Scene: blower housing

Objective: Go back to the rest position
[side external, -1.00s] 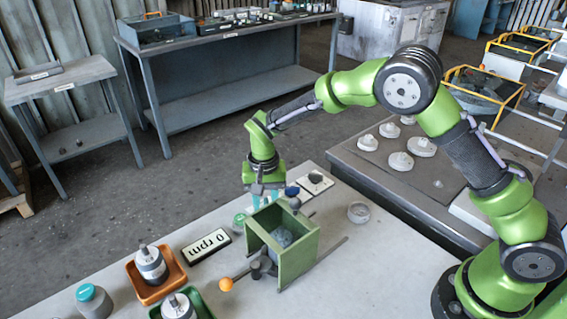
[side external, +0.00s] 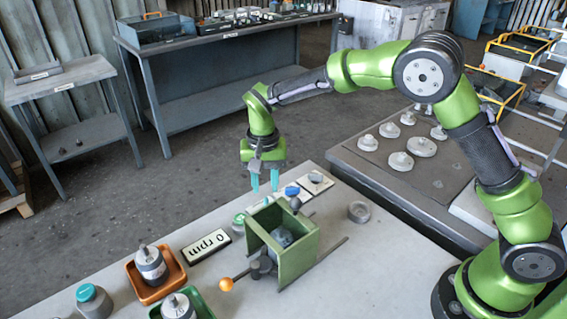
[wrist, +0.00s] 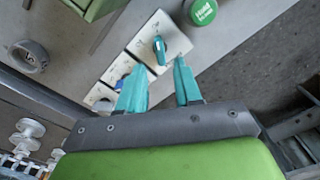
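My gripper (side external: 264,183) is above the far end of the table, in the air behind the green blower housing (side external: 298,258). Its two teal fingers are apart with nothing between them; they also show in the wrist view (wrist: 160,82). Beyond the fingertips in the wrist view is a white plate with a teal knob (wrist: 159,47). The green housing holds a grey rounded part (side external: 282,237) and has a lever with an orange ball (side external: 226,284) at its front.
A mat with several grey discs (side external: 421,147) lies to the right.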

